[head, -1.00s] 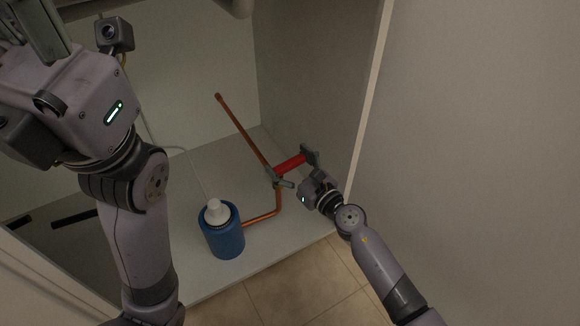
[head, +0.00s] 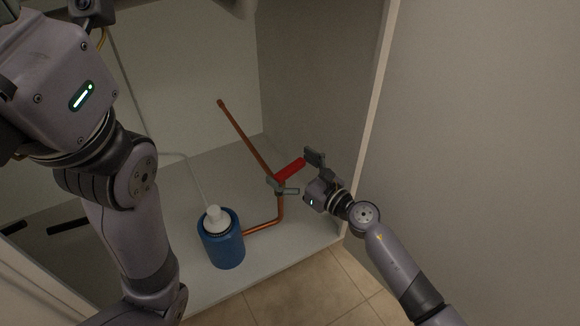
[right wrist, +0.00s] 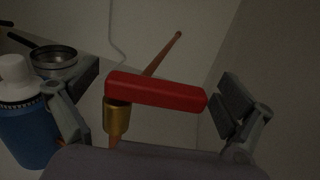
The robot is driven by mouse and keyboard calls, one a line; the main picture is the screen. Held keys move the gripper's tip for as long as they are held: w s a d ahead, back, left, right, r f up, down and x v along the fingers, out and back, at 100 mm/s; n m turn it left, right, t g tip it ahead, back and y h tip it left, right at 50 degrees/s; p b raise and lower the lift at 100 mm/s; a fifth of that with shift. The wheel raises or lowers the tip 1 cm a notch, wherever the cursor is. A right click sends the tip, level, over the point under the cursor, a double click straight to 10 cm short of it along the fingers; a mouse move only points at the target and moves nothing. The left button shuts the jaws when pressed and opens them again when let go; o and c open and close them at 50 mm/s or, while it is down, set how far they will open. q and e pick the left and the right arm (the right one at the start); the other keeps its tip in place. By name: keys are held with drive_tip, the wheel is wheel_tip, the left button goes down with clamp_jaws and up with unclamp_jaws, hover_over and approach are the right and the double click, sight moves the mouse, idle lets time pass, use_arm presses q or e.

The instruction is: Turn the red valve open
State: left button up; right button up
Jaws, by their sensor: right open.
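The red valve handle (head: 290,170) sits on a copper pipe (head: 279,208) inside the cabinet. In the right wrist view the handle (right wrist: 155,92) lies roughly level across the picture, above a brass valve body (right wrist: 116,117). My right gripper (head: 301,173) is open, with one finger on each side of the handle's ends. In the right wrist view its right finger is close to the handle's right end; I cannot tell whether they touch. My left arm fills the left of the head view; its fingers are not in view.
A blue canister with a white top (head: 222,238) stands left of the pipe on the cabinet floor (head: 215,172). The cabinet's right wall (head: 325,85) is close to my right gripper. A metal pan (right wrist: 54,62) shows in the right wrist view.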

drive_tip(key=v, duration=0.7)
drive_tip(key=shift+s+d, duration=0.25)
